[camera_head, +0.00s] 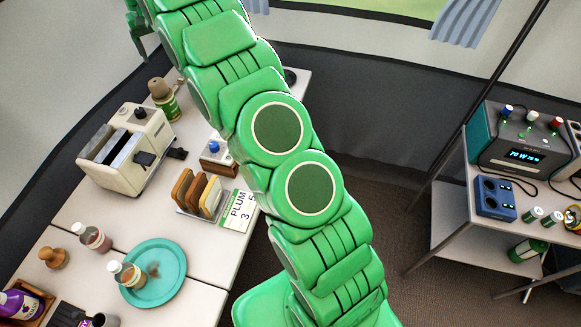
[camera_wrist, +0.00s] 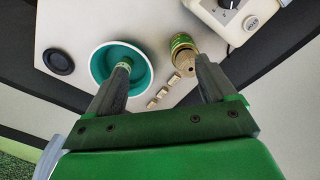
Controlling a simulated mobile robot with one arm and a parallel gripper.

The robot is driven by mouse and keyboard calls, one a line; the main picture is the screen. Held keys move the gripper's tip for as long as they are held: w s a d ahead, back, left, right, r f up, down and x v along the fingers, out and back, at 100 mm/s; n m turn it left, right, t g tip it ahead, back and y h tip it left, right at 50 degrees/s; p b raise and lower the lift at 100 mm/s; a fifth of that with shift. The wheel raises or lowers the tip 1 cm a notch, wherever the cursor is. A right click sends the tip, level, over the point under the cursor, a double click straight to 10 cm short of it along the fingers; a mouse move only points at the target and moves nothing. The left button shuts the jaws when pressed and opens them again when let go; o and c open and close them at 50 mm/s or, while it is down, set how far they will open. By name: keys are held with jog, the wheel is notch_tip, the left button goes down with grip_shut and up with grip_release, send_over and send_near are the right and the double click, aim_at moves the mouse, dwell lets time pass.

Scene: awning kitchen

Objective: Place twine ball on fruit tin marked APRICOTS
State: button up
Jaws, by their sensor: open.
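My gripper (camera_wrist: 163,65) is open in the wrist view, its fingers pointing down at a pale tabletop. A green and gold tin-like container (camera_wrist: 182,40) with a tan, dotted top stands by the right fingertip; I cannot tell whether they touch. In the head view a green-labelled container (camera_head: 170,104) with a brown top stands behind the toaster; its label is unreadable. I cannot pick out a twine ball or the word APRICOTS. My arm hides part of the table.
A white bowl with teal inside (camera_wrist: 96,72) lies under the left finger, with several small tan blocks (camera_wrist: 162,92) beside it. A toaster (camera_head: 125,150), a toast rack (camera_head: 197,194) and a teal plate (camera_head: 170,258) occupy the table. A shelf (camera_head: 455,215) stands at right.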

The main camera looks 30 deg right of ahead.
jog(key=s+d+r, duration=0.2)
jog(key=s+r, duration=0.2)
jog(key=s, duration=0.3)
jog(key=s+d+r, duration=0.3)
jog(key=s, duration=0.4)
jog(key=s+d+r+g, duration=0.1)
jog(key=s+d, duration=0.1)
jog(key=s, duration=1.1)
jog(key=s+d+r, duration=0.1)
jog(key=s+d, duration=0.1)
jog(key=s, duration=1)
jog(key=s+f, duration=0.3)
jog(key=s, duration=0.6)
jog(key=s+f, duration=0.3)
jog(key=s, duration=0.7)
jog(key=shift+d, duration=0.4)
